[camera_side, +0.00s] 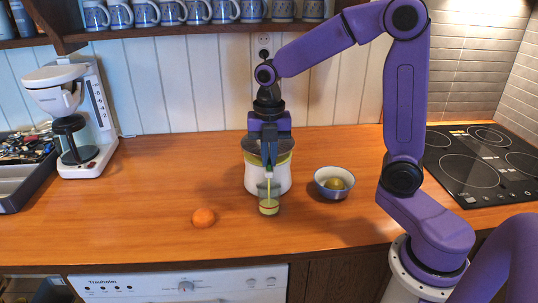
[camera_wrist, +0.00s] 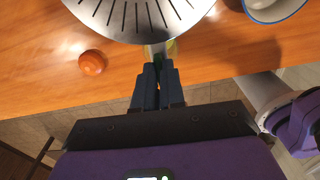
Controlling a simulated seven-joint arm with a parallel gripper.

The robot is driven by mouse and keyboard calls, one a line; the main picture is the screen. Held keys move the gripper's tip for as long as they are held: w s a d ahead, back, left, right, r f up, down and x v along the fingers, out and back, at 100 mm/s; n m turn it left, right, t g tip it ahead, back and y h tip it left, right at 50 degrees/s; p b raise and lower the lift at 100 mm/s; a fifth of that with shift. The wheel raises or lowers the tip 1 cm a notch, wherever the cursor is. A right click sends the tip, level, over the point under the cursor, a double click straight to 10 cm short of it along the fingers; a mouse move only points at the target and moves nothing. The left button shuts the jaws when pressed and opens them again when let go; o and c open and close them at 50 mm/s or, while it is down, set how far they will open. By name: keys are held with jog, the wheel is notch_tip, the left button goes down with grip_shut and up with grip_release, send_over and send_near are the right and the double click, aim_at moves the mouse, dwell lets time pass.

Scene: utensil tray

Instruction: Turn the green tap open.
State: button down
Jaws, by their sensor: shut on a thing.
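The juicer (camera_side: 266,180), white with a yellow-green band, stands upright on the counter. Its slotted metal top (camera_wrist: 138,14) fills the upper middle of the wrist view. The green tap (camera_wrist: 158,61) is at its front, mostly hidden by my fingers. My gripper (camera_wrist: 157,70) points down at the tap and is shut on it; in the side view my gripper (camera_side: 268,165) is in front of the juicer. A glass (camera_side: 268,208) with yellow-green liquid stands below the tap. A thin pale-green line runs between the spout and the glass.
An orange (camera_side: 203,217) lies left of the glass. A coffee maker (camera_side: 75,115) and cutlery tray (camera_side: 22,180) are at left, a cooktop (camera_side: 480,165) at right. The counter between coffee maker and juicer is clear.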

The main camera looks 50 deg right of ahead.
aim_at(269, 161)
jog(key=c, duration=1.2)
grip_release()
jog(key=shift+r, duration=0.1)
notch_tip(269, 161, up, 17)
jog(key=shift+r, duration=0.15)
jog(key=s+a+f+m, duration=0.1)
jog(key=s+f+m, duration=0.3)
jog(key=s+f, duration=0.2)
jog(key=s+a+f+m, duration=0.1)
jog(key=s+f+m, duration=0.4)
jog(key=s, duration=0.5)
jog(key=s+a+f+m, duration=0.1)
jog(key=s+f+m, duration=0.3)
jog(key=s+f, duration=0.3)
jog(key=shift+s+f+m, duration=0.35)
jog(key=shift+s+m, duration=0.05)
